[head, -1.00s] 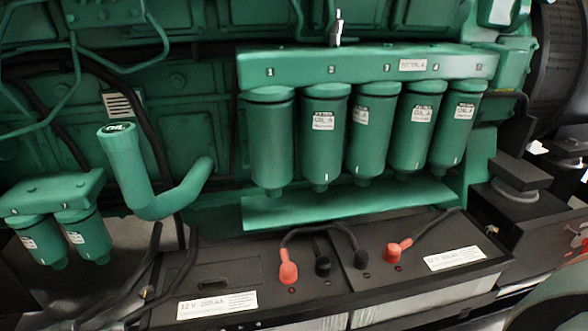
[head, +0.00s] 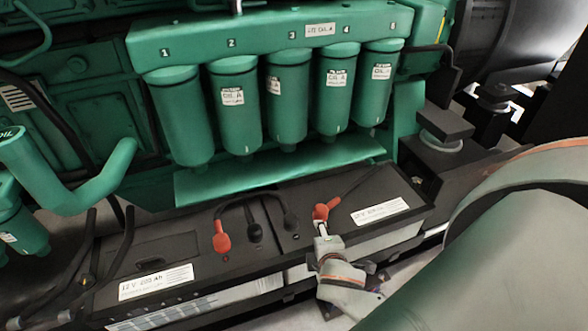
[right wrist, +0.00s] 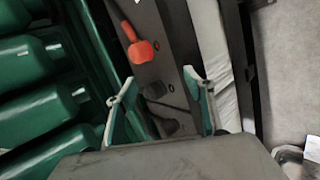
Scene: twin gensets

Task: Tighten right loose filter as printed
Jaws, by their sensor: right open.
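Five green oil filters hang in a row under a green header (head: 270,38) numbered 1 to 5. They are filter 1 (head: 182,120), filter 2 (head: 236,118), filter 3 (head: 287,108), filter 4 (head: 338,100) and filter 5 (head: 378,95). Filters 2 to 5 show white labels; filter 1 shows none. I cannot tell which is loose, and the printed tightening text is too small to read. My right gripper (head: 322,232) is low over the batteries, in front of and below the filters, touching none. In the right wrist view its fingers (right wrist: 160,88) are apart and empty. My left gripper is out of view.
Two black batteries (head: 110,298) with red terminal caps (head: 221,240) and cables lie below the filters. A green ledge (head: 270,183) runs just under the filters. A curved filler pipe (head: 75,195) and smaller filters (head: 22,235) stand left. A black mount (head: 440,125) is at right.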

